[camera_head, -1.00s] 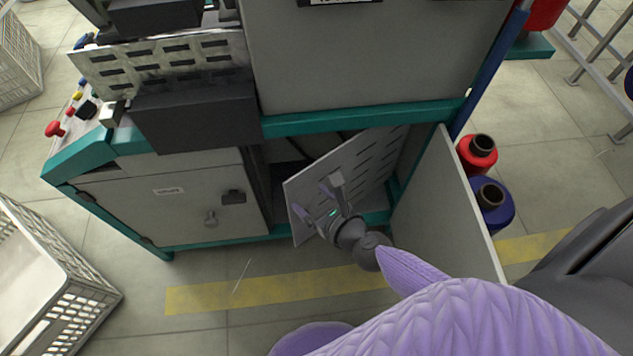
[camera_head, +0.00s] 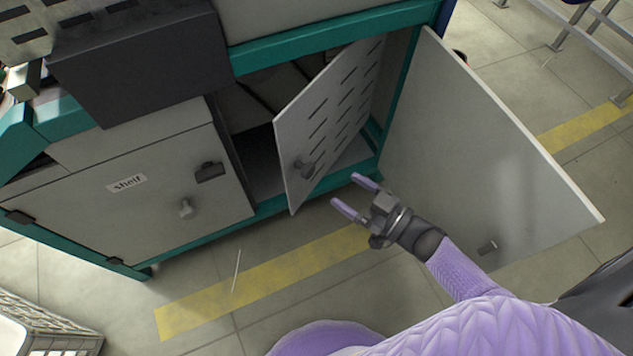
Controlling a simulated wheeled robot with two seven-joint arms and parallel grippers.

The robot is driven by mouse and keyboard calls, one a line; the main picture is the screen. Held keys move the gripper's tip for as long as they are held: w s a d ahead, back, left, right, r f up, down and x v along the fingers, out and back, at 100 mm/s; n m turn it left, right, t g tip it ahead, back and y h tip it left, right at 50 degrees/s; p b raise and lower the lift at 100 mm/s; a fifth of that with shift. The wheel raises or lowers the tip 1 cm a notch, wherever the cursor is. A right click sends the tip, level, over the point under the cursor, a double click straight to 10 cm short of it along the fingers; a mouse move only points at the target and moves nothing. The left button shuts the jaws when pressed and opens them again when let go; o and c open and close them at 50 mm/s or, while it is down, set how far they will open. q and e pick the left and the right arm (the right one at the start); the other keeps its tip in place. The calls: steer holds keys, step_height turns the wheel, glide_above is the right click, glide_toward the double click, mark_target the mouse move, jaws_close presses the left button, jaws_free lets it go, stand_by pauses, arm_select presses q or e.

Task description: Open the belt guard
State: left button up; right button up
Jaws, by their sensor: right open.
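The belt guard (camera_head: 335,110) is a light grey slotted panel inside the open lower bay of the machine. It stands swung out at an angle, with a dark opening beside its left edge. My right gripper (camera_head: 348,193) is open and empty, in front of and just right of the guard's lower part, apart from the knob. My left gripper is not in view.
A large grey cabinet door (camera_head: 480,150) stands wide open on the right, beside my right arm. A closed door labelled "shelf" (camera_head: 130,215) is on the left. A white crate (camera_head: 50,325) stands on the floor at lower left. Floor with yellow tape (camera_head: 265,285) lies in front.

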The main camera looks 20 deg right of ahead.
mark_target(312, 173)
steer(key=shift+n+g+y, duration=0.3)
steer(key=shift+n, duration=0.2)
steer(key=w+a, duration=0.1)
steer(key=w+a+f+b, duration=0.1)
steer(key=w, duration=0.1)
steer(key=shift+a, duration=0.25)
steer(key=b+x, duration=0.2)
steer(key=x, duration=0.3)
steer(key=shift+w+r, duration=0.15)
steer(key=shift+w+a+r, duration=0.1)
steer(key=shift+w+a, duration=0.1)
steer(key=shift+w, duration=0.1)
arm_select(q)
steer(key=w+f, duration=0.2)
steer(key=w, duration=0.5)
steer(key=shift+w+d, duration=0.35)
arm_select(e)
jaws_close()
